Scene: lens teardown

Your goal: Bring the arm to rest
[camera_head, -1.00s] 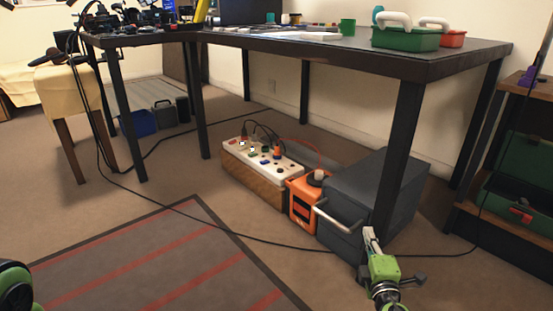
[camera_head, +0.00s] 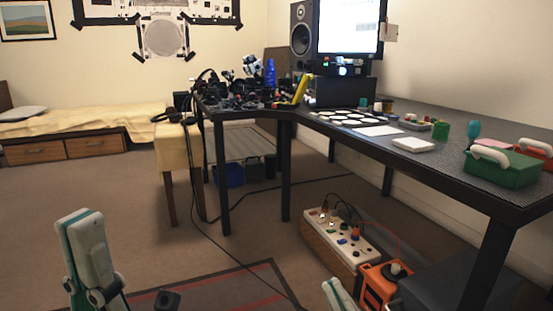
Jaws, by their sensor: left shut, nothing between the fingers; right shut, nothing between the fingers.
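My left gripper (camera_head: 82,225) stands upright at the lower left of the head view, its pale, teal-edged fingers together and pointing up. It is empty, above the carpet and well clear of the desk. My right gripper (camera_head: 338,291) shows only as a pale fingertip part at the bottom edge, in front of the orange box (camera_head: 378,287). Its fingers look closed with nothing seen in them. The rest of the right gripper is cut off by the frame.
The black desk (camera_head: 440,175) runs along the right, bearing a green toolbox (camera_head: 503,170), a white tray (camera_head: 413,145) and a monitor (camera_head: 348,28). Under it are a power strip (camera_head: 340,237) and a dark cabinet (camera_head: 440,285). A cloth-covered stool (camera_head: 172,150) stands left. Carpet at left is open.

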